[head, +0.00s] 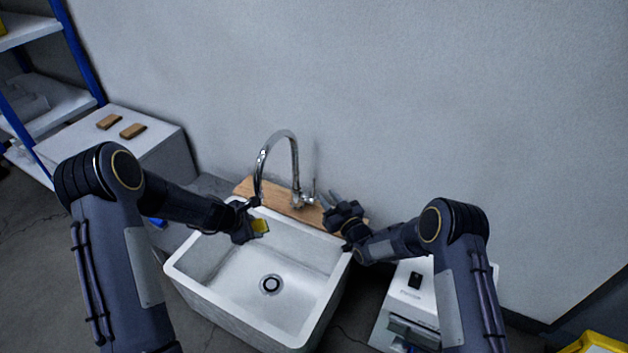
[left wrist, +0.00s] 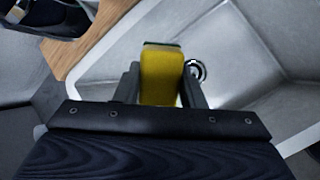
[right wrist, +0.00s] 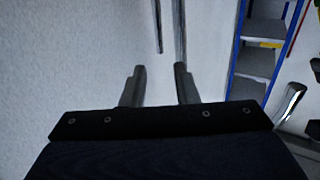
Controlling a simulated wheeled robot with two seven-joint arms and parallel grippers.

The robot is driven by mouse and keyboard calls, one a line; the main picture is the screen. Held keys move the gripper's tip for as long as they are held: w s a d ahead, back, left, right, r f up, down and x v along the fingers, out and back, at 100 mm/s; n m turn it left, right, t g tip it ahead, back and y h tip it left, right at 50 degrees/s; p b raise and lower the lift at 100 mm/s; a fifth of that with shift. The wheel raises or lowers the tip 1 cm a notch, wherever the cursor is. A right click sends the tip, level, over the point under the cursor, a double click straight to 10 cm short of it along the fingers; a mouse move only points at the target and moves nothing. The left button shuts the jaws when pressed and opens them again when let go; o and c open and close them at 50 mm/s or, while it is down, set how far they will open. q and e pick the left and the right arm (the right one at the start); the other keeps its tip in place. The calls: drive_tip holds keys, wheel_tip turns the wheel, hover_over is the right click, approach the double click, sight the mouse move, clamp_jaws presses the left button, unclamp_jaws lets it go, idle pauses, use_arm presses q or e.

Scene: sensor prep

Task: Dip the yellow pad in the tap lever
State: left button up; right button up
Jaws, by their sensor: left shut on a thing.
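The yellow pad (head: 260,226) is held by my left gripper (head: 252,228) over the back left of the white sink. In the left wrist view the yellow pad (left wrist: 161,78) sits between both fingers. The chrome tap (head: 293,165) arches up behind the basin, and its thin upright lever (head: 315,165) is at its right side. My right gripper (head: 328,198) is just right of the tap base. In the right wrist view its fingers (right wrist: 159,72) are apart with nothing between them; thin bars show beyond the tips. I cannot tell whether it touches the lever.
The white sink (head: 190,270) has an empty basin with a drain (head: 271,285). A wooden board (head: 243,187) lies behind it. Two brown blocks (head: 132,131) rest on a white cabinet (head: 165,150) at left. A white device (head: 414,282) stands right of the sink; a wall is close behind.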

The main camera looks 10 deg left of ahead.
drive_tip(key=x, duration=0.9)
drive_tip(key=shift+w+a, duration=0.1)
clamp_jaws()
